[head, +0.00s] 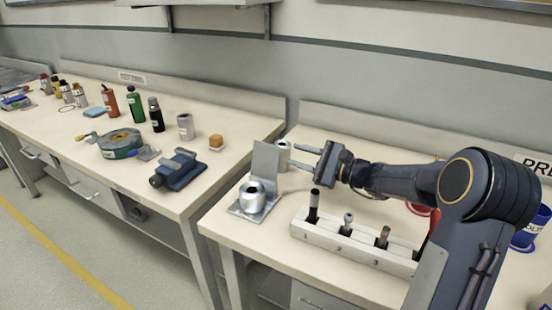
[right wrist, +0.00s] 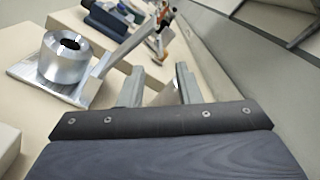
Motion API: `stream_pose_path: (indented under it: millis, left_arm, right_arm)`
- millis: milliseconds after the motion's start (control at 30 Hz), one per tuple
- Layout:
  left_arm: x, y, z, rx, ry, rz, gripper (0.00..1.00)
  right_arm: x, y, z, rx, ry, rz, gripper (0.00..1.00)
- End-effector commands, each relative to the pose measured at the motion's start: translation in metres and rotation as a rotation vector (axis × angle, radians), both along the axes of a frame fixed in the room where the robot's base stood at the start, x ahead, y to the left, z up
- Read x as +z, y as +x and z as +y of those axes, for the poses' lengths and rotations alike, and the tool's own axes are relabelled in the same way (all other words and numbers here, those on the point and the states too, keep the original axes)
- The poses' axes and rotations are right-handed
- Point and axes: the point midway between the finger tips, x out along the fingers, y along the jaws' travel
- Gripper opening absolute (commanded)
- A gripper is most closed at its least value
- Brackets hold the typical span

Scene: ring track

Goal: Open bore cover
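The bore block (head: 252,197) is a silver metal cylinder on a flat base plate near the left edge of the right bench. Its dark bore hole faces up and is uncovered; the block also shows in the right wrist view (right wrist: 66,58). The bore cover (head: 266,160), a flat grey plate, stands upright at the back of the base; in the right wrist view it appears nearly edge-on (right wrist: 124,46). My right gripper (head: 292,156) is right of the cover, its two fingers apart and pointing left. In the right wrist view the fingers (right wrist: 160,78) are spread. My left gripper is out of view.
A grey cylinder (head: 283,152) stands behind the cover, close to my right fingers. A white rack (head: 352,245) with several tools lies in front of my right arm. A blue clamp (head: 180,172) and a green-sided disc (head: 121,144) sit on the left bench. A gap separates the benches.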

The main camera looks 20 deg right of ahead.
Motion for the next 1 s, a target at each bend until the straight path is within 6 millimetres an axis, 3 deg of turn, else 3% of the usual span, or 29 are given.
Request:
stream_pose_path:
  millis: [400,800,1000]
  left_arm:
    - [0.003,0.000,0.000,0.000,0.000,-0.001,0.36]
    - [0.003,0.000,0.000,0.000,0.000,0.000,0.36]
    - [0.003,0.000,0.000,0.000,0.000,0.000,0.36]
  right_arm:
    - [0.002,0.047,0.041,0.006,-0.001,-0.002,0.31]
    - [0.002,0.055,0.048,0.004,-0.002,-0.001,0.31]
    - [0.002,0.055,0.048,0.004,-0.002,-0.001,0.07]
